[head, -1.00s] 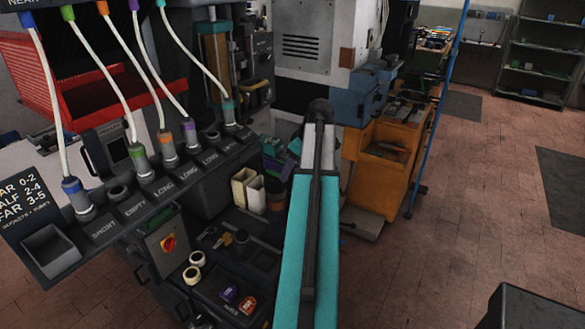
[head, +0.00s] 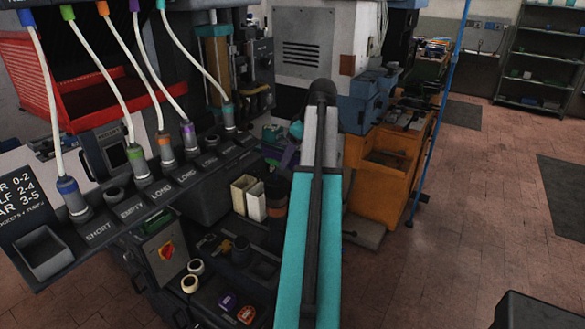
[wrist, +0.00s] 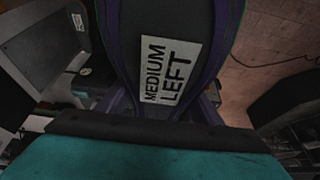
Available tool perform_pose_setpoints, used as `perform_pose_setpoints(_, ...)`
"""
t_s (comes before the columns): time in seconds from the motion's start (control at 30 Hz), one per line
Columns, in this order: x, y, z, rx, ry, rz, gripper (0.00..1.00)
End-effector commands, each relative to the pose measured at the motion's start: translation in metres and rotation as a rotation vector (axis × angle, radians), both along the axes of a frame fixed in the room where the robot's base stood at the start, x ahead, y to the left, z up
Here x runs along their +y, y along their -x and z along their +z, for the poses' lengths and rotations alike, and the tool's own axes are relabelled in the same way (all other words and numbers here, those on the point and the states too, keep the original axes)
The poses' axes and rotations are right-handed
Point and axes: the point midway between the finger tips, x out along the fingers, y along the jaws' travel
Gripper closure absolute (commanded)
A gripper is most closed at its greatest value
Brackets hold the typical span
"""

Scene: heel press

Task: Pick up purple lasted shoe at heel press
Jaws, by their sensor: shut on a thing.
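The purple lasted shoe (wrist: 196,28) fills the upper middle of the wrist view, close to the camera. Its dark sole faces me, with purple edges and a pale label (wrist: 172,68) reading "MEDIUM LEFT". My gripper (wrist: 163,112) is shut on the shoe; the fingertips are not clearly visible. In the head view, my arm hides the gripper and most of what lies behind it. A purple patch (head: 287,156) shows left of the arm, perhaps part of this shoe; I cannot tell.
The machine's hose panel (head: 150,190) stands close at left. A tray with several small parts (head: 215,285) sits below it. An orange cabinet (head: 385,170) stands beyond my arm, beside a blue pole (head: 437,125). The tiled floor at right is mostly clear.

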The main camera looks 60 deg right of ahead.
Motion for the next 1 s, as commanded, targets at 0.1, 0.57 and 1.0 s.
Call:
perform_pose_setpoints(0.1, -0.001, -0.001, 0.013, -0.003, 0.003, 0.0, 0.86)
perform_pose_setpoints(0.57, 0.0, -0.001, 0.034, -0.002, 0.002, 0.001, 0.86)
perform_pose_setpoints(1.0, 0.0, -0.001, 0.034, -0.002, 0.002, 0.001, 0.86)
